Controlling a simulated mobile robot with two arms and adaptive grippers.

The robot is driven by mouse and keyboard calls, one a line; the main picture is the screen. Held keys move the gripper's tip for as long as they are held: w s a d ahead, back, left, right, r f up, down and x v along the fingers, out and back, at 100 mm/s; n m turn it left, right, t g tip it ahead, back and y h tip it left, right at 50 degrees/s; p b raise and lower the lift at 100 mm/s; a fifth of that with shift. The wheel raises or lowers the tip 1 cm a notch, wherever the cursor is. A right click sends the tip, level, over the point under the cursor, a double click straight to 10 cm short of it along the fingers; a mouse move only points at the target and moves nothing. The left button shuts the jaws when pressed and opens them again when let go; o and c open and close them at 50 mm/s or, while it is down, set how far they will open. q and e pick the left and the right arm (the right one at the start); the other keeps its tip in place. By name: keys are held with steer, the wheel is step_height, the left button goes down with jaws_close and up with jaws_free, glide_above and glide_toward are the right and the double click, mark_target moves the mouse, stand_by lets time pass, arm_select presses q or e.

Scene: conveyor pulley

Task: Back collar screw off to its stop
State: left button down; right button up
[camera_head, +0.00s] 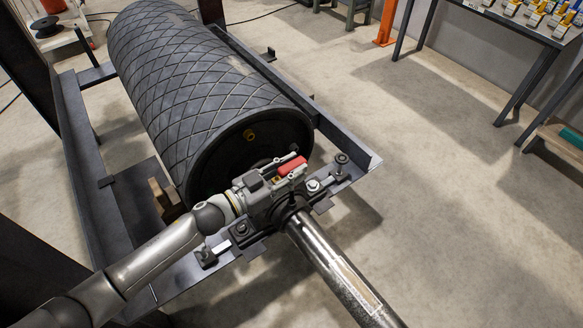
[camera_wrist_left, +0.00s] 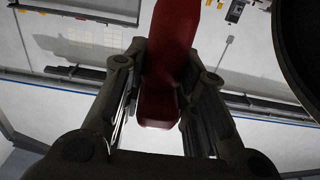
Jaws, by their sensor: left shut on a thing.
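My left gripper (camera_head: 284,170) is at the near end of the black ribbed pulley drum (camera_head: 190,70), just above the bearing housing (camera_head: 285,205) on the shaft. It is shut on a red handle-like piece (camera_head: 293,165). The red piece also shows between the fingers in the left wrist view (camera_wrist_left: 166,70), running up out of the picture. What its far end touches is hidden. The back collar and its screw are hidden behind my gripper and the housing, so I cannot tell how the screw stands. My right gripper is out of view.
The steel shaft (camera_head: 340,270) sticks out toward the lower right. The dark frame (camera_head: 85,170) surrounds the drum. Bolts (camera_head: 313,185) stand on the bearing mount. A table with small yellow and blue items (camera_head: 535,15) stands at upper right. The floor right of the frame is clear.

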arm_select(q)
steer(key=shift+f, duration=0.25)
steer(key=c, duration=0.7)
jaws_free()
steer(key=shift+o, duration=0.3)
steer(key=o, duration=0.3)
steer(key=shift+o, duration=0.6)
steer(key=shift+o, duration=1.1)
